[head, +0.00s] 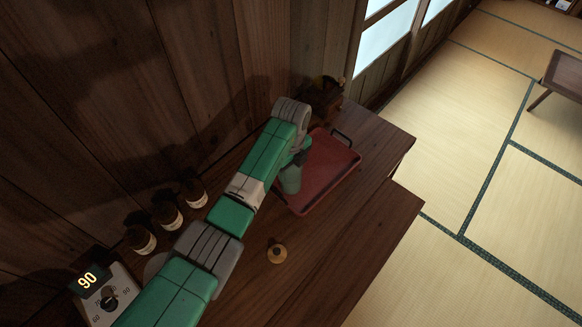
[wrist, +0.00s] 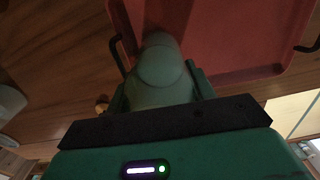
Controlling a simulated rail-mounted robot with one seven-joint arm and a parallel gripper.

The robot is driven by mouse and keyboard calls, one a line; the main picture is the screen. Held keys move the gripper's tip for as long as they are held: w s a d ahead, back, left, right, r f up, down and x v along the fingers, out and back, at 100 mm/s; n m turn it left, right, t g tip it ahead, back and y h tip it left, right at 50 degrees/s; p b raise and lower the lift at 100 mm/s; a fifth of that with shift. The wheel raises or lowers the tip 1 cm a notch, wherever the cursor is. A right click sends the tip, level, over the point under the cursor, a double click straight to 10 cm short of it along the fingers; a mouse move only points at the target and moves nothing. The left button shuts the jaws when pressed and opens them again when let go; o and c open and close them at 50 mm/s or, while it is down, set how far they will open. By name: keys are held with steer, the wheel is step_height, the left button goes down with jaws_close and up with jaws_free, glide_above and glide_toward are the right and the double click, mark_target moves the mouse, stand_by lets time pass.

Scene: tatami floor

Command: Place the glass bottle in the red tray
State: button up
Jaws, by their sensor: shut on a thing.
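The green glass bottle (wrist: 160,68) is between the two fingers of my gripper (wrist: 157,80) in the wrist view, and the gripper is shut on it. The red tray (wrist: 225,30) is beyond the bottle there. In the head view the bottle (head: 290,180) shows beside the end of my arm, over the left part of the red tray (head: 332,165). My arm hides most of the gripper and part of the tray there. I cannot tell whether the bottle touches the tray.
Several brown jars (head: 168,215) stand along the wooden wall. A small round yellowish thing (head: 277,253) lies on the wooden counter (head: 320,250). A dark wooden object (head: 326,92) stands behind the tray.

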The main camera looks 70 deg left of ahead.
steer(key=shift+f, duration=0.1)
steer(key=o, duration=1.3)
step_height(320, 180, up, 12)
steer(key=shift+r+p, duration=0.15)
steer(key=shift+p, duration=1.1)
